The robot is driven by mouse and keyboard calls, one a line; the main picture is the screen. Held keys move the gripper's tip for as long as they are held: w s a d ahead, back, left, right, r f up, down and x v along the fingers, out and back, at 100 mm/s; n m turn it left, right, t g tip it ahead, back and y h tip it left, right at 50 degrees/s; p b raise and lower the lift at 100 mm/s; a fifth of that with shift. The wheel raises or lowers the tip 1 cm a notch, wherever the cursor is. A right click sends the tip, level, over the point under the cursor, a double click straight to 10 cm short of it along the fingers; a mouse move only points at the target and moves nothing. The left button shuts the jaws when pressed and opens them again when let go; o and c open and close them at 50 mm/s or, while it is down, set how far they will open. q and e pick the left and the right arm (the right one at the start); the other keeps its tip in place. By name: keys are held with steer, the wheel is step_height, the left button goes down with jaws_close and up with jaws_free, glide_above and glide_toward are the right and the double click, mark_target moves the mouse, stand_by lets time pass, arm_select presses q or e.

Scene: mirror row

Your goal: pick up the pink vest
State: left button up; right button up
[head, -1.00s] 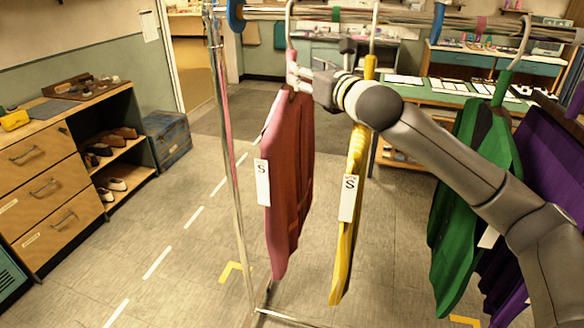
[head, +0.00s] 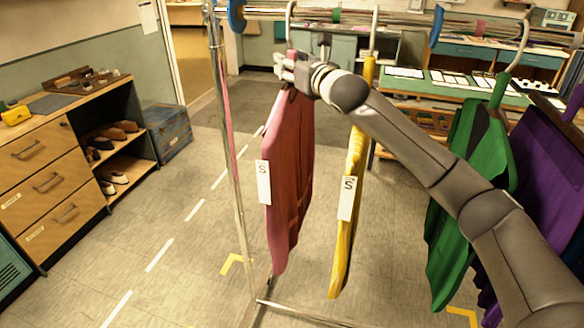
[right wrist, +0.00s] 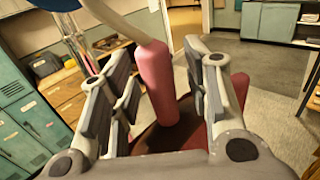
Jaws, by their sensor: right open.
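The pink vest (head: 290,190) hangs from a hanger on the rail at the left end of the rack, with a white "S" tag on its front edge. My right gripper (head: 285,68) is at the top of the vest, by the hanger's neck. In the right wrist view, the open right gripper (right wrist: 165,95) has its fingers on either side of the pink hanger neck (right wrist: 157,80). The neck stands between the fingers, with a gap visible on at least the right side. The dark red vest top (right wrist: 180,135) shows below it. My left gripper is not in view.
A yellow vest (head: 350,200) hangs close to the right, near my forearm. Green (head: 465,180) and purple (head: 545,170) garments hang further right. The rack's upright post (head: 230,170) stands just left of the pink vest. A drawer cabinet (head: 60,170) stands at the left.

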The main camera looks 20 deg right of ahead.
steer(key=c, duration=0.9)
steer(key=shift+r, duration=0.1)
jaws_close()
steer(key=shift+r, duration=0.15)
